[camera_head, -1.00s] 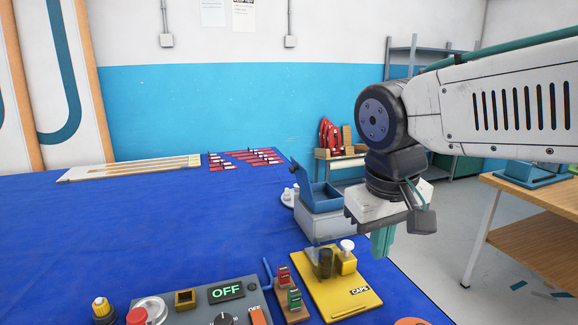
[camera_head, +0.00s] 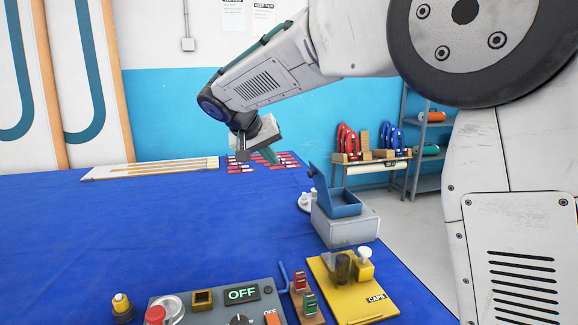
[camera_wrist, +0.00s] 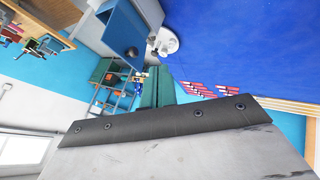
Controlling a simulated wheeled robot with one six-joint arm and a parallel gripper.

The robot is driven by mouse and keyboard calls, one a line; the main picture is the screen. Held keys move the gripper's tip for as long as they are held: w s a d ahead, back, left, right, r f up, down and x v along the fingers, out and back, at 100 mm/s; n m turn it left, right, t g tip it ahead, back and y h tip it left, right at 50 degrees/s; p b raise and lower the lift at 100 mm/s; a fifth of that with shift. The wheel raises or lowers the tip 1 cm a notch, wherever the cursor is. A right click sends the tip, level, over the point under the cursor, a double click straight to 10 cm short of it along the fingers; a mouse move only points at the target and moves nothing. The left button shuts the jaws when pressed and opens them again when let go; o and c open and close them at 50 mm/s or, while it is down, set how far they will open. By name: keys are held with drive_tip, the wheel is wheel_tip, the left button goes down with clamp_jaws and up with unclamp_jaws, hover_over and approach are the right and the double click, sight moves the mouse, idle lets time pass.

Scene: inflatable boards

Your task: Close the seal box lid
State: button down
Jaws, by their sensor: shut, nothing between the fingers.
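The blue seal box (camera_head: 343,208) sits on a grey block at the right edge of the blue table. Its blue lid (camera_head: 317,182) stands open and raised at the box's left side. The box also shows at the top left of the wrist view (camera_wrist: 126,32). My gripper (camera_head: 269,156) is up and to the left of the box in the head view, apart from it. Its teal fingers (camera_wrist: 157,88) are shut and empty, and they touch nothing that I can see.
A yellow CAPS board (camera_head: 350,290) and a grey control panel (camera_head: 215,303) reading OFF lie at the front. Small red items (camera_head: 245,167) and long pale strips (camera_head: 150,169) lie at the back. The middle of the blue table (camera_head: 150,230) is clear.

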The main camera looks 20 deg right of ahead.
drive_tip(key=w+d+f, duration=0.3)
drive_tip(key=d+f, duration=0.3)
drive_tip(key=d, duration=0.2)
drive_tip(key=shift+w+d+f, duration=0.2)
drive_tip(key=shift+w+d, duration=0.05)
drive_tip(key=shift+d, duration=0.15)
